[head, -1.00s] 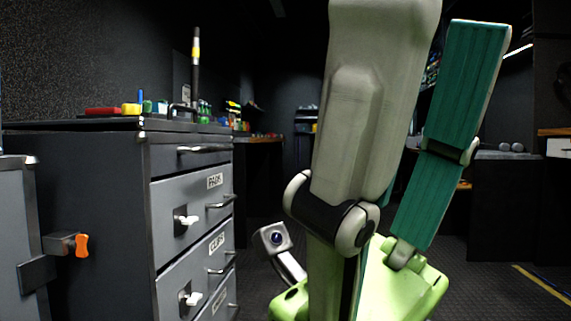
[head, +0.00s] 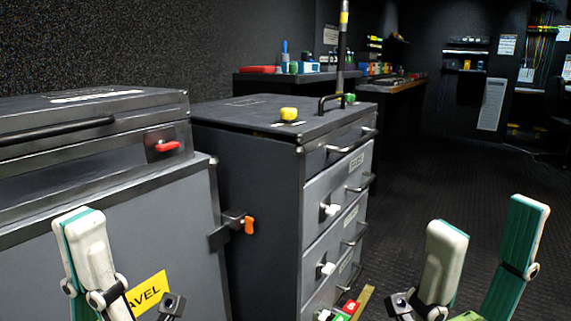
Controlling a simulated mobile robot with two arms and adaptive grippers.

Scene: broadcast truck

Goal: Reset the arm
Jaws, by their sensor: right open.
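My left arm (head: 90,255) comes up at the lower left in the head view, in front of the grey cabinet. The dark end part of my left gripper (head: 170,306) is cut off by the bottom edge, so its fingers do not show. My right arm (head: 445,260) stands at the lower right. The dark end part of my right gripper (head: 400,305) shows at the bottom edge beside it; the gripper is open, and nothing is seen in it.
A grey cabinet with a yellow label (head: 147,292) and an orange latch (head: 249,225) stands at left. A drawer unit (head: 250,185) beside it carries a yellow object (head: 288,114). Small red and green items (head: 350,306) lie low at centre. The dark floor (head: 440,180) at right is clear.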

